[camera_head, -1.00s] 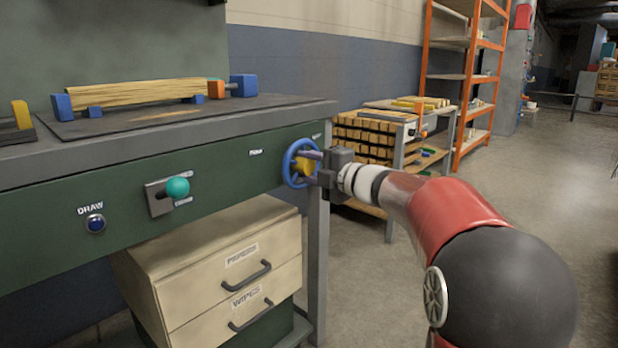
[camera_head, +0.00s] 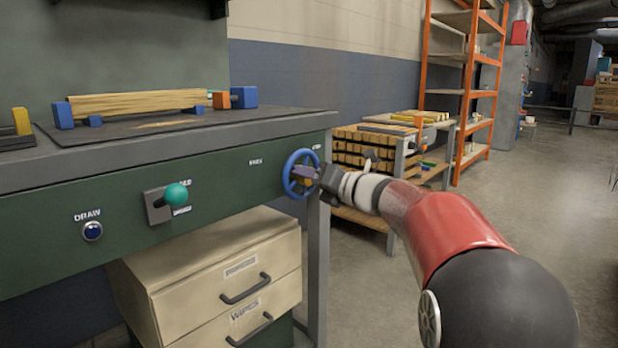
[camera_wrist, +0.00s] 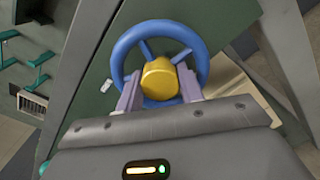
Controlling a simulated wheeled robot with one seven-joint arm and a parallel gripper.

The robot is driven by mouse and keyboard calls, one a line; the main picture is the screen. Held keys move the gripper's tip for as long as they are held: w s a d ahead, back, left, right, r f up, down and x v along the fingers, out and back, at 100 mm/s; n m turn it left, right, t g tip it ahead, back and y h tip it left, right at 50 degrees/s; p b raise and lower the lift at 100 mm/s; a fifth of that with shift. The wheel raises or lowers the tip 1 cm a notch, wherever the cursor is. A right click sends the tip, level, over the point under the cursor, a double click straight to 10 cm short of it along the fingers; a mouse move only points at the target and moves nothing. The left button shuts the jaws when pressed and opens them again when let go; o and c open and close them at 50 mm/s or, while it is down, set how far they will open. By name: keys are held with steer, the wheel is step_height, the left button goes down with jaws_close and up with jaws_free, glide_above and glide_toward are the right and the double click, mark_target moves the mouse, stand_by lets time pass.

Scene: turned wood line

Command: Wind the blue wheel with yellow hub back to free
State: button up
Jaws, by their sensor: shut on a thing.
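The blue wheel (camera_head: 289,172) is mounted on the green front panel of the bench, near its right end. In the wrist view the wheel (camera_wrist: 124,47) shows its blue rim and spokes around a yellow hub (camera_wrist: 160,80). My gripper (camera_head: 312,174) reaches the wheel from the right. In the wrist view its two pale fingers (camera_wrist: 160,90) lie on either side of the yellow hub, shut on it. The gripper body hides the lower part of the wheel. The small lettering beside the wheel is too blurred to read.
A teal-knobbed lever (camera_head: 176,195) and a blue button (camera_head: 92,231) sit on the same panel to the left. A drawer cabinet (camera_head: 215,275) stands below. A wood rack (camera_head: 372,150) stands behind; open floor lies to the right.

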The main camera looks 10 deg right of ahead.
steer(key=n, duration=0.4)
steer(key=shift+f+n, duration=0.15)
steer(key=shift+n, duration=0.15)
stand_by(0.4)
steer(key=o, duration=0.7)
steer(key=v, duration=0.8)
